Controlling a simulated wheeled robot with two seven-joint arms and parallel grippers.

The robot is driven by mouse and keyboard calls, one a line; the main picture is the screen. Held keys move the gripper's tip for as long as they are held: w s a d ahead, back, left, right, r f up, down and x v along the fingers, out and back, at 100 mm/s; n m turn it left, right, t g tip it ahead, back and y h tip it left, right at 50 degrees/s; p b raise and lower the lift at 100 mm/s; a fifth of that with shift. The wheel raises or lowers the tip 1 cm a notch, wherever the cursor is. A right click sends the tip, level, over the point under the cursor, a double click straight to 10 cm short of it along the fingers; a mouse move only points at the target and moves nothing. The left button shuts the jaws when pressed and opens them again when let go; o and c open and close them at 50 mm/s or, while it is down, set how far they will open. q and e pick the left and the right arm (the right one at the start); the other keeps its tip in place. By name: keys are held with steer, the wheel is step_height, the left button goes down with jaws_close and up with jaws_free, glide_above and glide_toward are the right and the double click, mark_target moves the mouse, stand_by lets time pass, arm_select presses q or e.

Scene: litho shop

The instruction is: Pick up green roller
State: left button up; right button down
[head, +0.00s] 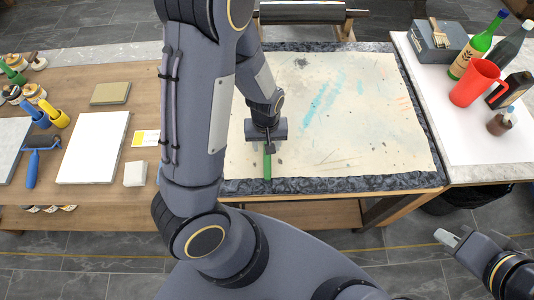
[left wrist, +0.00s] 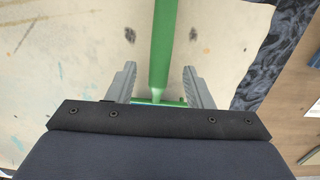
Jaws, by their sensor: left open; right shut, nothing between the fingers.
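The green roller (head: 267,168) lies on the paint-marked sheet near the table's front edge, its green handle pointing toward me. My left gripper (head: 268,147) is over its far end, with the rest of the roller hidden under the gripper. In the left wrist view the green roller's handle (left wrist: 165,25) runs between the two fingers of my left gripper (left wrist: 159,58). The fingers are open, with a gap on both sides of the handle. My right gripper (head: 452,238) is shut and empty at the lower right, away from the table.
The left table (head: 80,178) holds a white slab (head: 94,147), a blue roller (head: 34,160) and paint jars. On the right table stand a red jug (head: 475,82), a green bottle (head: 474,48) and a grey box (head: 436,40). The sheet (head: 365,130) right of the roller is clear.

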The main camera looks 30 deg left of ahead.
arm_select(q)
step_height(320, 180, down, 3)
steer(key=shift+d+f, duration=0.1)
steer(key=shift+c, duration=0.4)
jaws_close()
